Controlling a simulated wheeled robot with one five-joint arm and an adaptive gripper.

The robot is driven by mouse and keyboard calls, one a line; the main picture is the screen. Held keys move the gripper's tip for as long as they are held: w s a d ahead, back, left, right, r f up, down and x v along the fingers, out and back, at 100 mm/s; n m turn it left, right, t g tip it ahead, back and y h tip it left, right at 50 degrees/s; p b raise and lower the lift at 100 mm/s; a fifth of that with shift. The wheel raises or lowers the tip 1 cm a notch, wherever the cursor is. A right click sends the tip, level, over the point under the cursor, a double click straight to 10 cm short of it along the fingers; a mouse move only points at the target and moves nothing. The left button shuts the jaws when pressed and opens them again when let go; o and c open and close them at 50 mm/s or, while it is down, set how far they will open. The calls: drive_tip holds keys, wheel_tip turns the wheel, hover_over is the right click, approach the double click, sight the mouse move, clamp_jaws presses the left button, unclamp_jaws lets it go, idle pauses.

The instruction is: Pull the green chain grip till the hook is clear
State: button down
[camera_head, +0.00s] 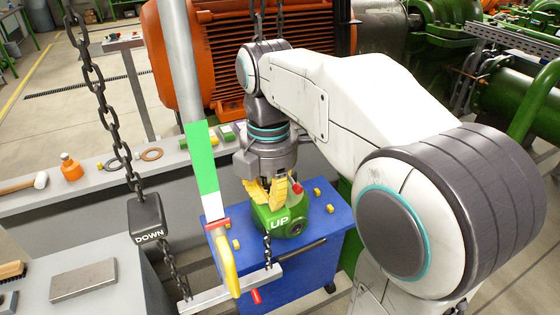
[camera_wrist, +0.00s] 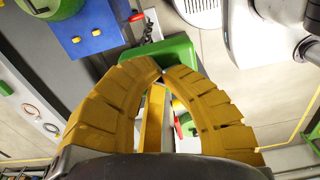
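The green chain grip (camera_head: 280,221), marked UP, hangs over a blue cart. It shows in the wrist view (camera_wrist: 178,48) just beyond the fingertips. My gripper (camera_head: 272,198) points down with its yellow fingers at the top of the grip; in the wrist view the fingertips (camera_wrist: 165,70) come nearly together against it. The exact contact is hidden by the fingers. A short chain (camera_head: 267,249) runs from the grip down to a grey bar (camera_head: 205,298). A dark grip marked DOWN (camera_head: 147,217) hangs on a chain (camera_head: 101,95) at the left. I cannot make out a hook.
A post with a green and white band (camera_head: 203,160) stands left of my gripper, with a yellow pointer (camera_head: 229,266) below. The blue cart (camera_head: 318,258) is under the grip. A grey bench (camera_head: 185,192) holds small parts. An orange motor (camera_head: 210,55) stands behind.

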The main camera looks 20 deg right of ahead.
drive_tip(key=shift+r+p, duration=3.65)
drive_tip(key=shift+r, duration=0.45)
wheel_tip(320, 180, up, 7)
drive_tip(key=p, duration=0.6)
drive_tip(key=shift+p, duration=0.3)
drive_tip(key=shift+f, duration=0.1)
drive_tip(key=s+f+m+t+b, duration=0.4)
drive_tip(key=s+f+m, duration=0.7)
drive_tip(key=m, duration=0.7)
drive_tip(key=shift+d+t, duration=0.2)
drive_tip(key=shift+t, duration=0.2)
